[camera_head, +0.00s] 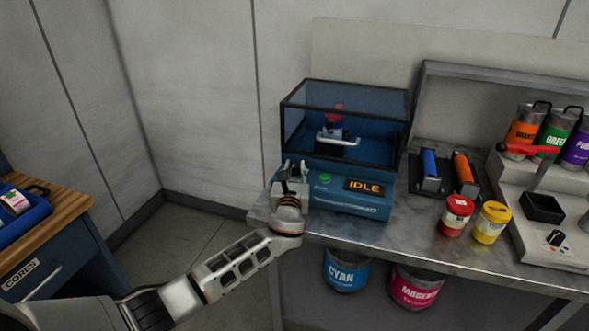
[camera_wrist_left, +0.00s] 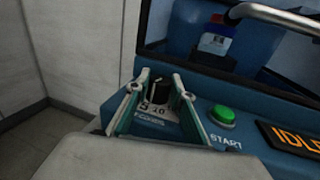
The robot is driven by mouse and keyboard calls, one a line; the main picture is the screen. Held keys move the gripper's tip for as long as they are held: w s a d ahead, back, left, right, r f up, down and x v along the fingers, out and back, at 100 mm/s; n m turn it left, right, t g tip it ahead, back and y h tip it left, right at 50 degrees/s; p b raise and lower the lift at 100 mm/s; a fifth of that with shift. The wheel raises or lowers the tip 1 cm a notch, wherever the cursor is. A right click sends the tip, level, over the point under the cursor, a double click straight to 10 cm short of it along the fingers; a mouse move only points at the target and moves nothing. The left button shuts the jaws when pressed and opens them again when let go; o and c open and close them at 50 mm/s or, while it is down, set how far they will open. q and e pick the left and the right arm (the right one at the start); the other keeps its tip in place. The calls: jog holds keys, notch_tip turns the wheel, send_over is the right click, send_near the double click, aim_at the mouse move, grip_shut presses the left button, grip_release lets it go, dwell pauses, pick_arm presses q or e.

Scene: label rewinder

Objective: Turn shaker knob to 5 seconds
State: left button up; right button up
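The shaker (camera_head: 345,200) is a blue machine with a clear box on top, standing at the left end of the grey bench. Its orange display reads IDLE, with a green START button (camera_wrist_left: 223,115) beside it. The black shaker knob (camera_wrist_left: 158,92) shows in the left wrist view, with printed numbers below it; one reads 10, and its setting is too small to tell. My left gripper (camera_wrist_left: 156,84) is open, its fingers on either side of the knob with gaps showing. In the head view the gripper (camera_head: 292,172) hides the knob. My right gripper is not in view.
A red jar (camera_head: 456,215) and a yellow jar (camera_head: 491,222) stand right of the shaker, near the blue and orange rollers. Paint cans labelled CYAN (camera_head: 346,270) and MAGENTA (camera_head: 416,288) sit below the bench. A metal handle (camera_wrist_left: 275,17) crosses above the panel.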

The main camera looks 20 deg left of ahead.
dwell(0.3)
pick_arm(q)
jog(key=v, duration=1.2)
